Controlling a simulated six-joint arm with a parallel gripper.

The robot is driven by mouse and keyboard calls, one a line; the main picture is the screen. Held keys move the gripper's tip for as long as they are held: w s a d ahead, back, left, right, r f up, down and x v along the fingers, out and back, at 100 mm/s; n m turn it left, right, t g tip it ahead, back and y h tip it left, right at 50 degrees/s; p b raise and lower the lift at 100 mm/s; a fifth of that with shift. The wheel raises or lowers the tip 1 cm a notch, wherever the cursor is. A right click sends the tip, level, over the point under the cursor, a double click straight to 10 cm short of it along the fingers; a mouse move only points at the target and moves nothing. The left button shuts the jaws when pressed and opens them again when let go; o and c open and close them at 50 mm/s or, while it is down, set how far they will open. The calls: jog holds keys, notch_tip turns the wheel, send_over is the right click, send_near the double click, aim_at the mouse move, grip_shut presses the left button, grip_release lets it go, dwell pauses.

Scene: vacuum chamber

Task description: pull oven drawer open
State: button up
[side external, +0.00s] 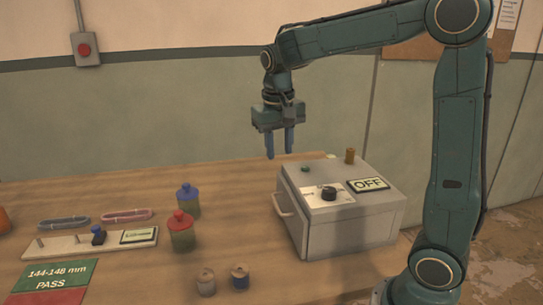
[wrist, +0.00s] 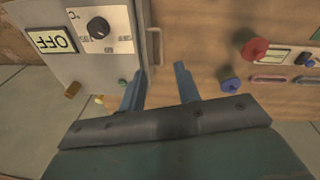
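The oven is a grey box (side external: 350,228) on the right part of the wooden table, with a black knob and an OFF label (side external: 368,184) on top. It also shows in the wrist view (wrist: 75,72). Its drawer front faces left and carries a pale bar handle (side external: 284,204), which also shows in the wrist view (wrist: 155,47). The drawer front looks flush with the box. My gripper (side external: 279,148) points down above the table, behind the oven in the side view, apart from the handle. Its two blue fingers (wrist: 159,85) are spread with nothing between them.
A blue-lidded jar (side external: 187,201) and a red-lidded jar (side external: 181,232) stand left of the oven. Two small spools (side external: 206,282) stand in front. A gauge board (side external: 90,243) and a PASS card (side external: 50,277) lie further left. The table just left of the handle is clear.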

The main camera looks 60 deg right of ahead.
aim_at(276, 204)
jog(key=w+d+f+m+g, duration=0.2)
jog(key=w+d+f, duration=0.2)
jog(key=w+f, duration=0.1)
jog(key=shift+w+f+m, duration=0.3)
jog(key=shift+w, duration=0.4)
jog(key=shift+f, duration=0.15)
jog(key=f, duration=0.4)
jog(key=s+d+f, duration=0.1)
jog(key=f, duration=0.8)
jog(key=shift+s+d+f, duration=0.15)
jog(key=shift+s+d, duration=0.15)
jog(key=shift+s, duration=0.1)
grip_shut()
